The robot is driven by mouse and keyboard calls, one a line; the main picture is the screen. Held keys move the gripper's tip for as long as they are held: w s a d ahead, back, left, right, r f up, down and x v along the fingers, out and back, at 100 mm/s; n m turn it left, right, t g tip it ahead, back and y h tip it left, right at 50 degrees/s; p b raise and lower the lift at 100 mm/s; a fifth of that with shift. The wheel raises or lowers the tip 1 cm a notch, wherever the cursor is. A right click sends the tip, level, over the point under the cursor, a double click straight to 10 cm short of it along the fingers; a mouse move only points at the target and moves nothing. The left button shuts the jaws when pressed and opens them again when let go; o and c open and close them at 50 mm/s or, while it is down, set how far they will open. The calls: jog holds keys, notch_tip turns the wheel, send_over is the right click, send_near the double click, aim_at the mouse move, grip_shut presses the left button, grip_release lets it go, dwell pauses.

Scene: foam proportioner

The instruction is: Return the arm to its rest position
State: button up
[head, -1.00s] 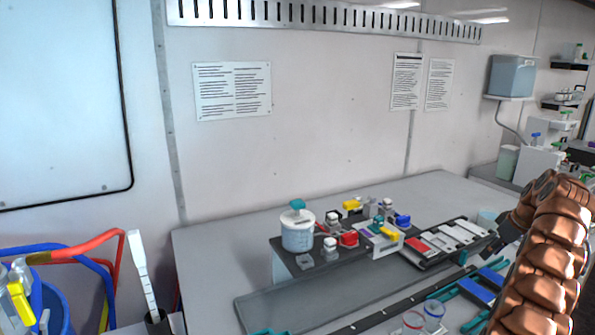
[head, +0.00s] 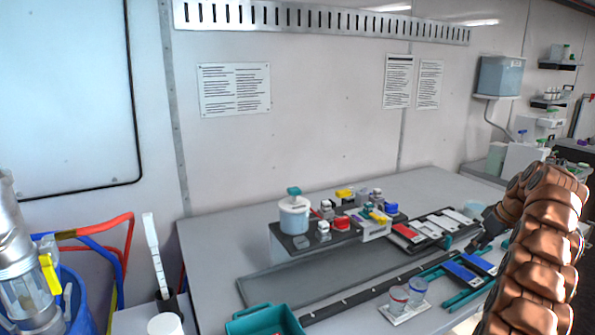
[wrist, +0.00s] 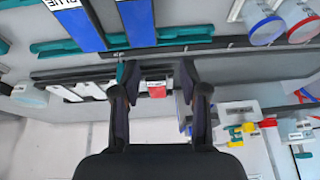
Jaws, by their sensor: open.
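My brown segmented arm (head: 535,245) fills the right side of the head view, bent at the top. My gripper (head: 478,240) hangs from it at the left, over the right part of the workbench (head: 215,255). In the wrist view my gripper (wrist: 158,85) has its two dark fingers spread apart with nothing held between them. A red-and-white block (wrist: 156,91) shows beyond the gap between the fingers. How far the fingertips are above the bench is hard to tell.
A raised rack holds a white tub (head: 294,215), coloured caps and a row of white and red blocks (head: 405,232). Blue panels (head: 462,272), two clear cups (head: 398,298) and a teal tray (head: 265,321) are nearer. A blue bin (head: 72,300) stands at left.

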jog(key=s+a+r+g+y, duration=0.1)
jog(key=s+a+r, duration=0.15)
jog(key=a, duration=0.55)
jog(key=s+a+r+y, duration=0.1)
jog(key=a+r, duration=0.2)
jog(key=a, duration=0.6)
jog(key=s+a+r+m+g, duration=0.1)
jog(key=s+a+r+g, duration=0.1)
jog(key=s+a, duration=1.1)
jog(key=s+a+f+m+g+h, duration=0.1)
jog(key=s+a+f, duration=0.1)
jog(key=s, duration=0.8)
jog(key=s+a+f+m+g+h, duration=0.1)
jog(key=s+f, duration=0.3)
jog(key=s, duration=0.7)
jog(key=s+a+f+m+h, duration=0.1)
jog(key=s+a+f+h, duration=0.1)
jog(key=s, duration=0.9)
notch_tip(320, 180, down, 2)
jog(key=shift+a+f+g, duration=0.1)
jog(key=shift+a+g, duration=0.3)
jog(key=shift+a, duration=0.35)
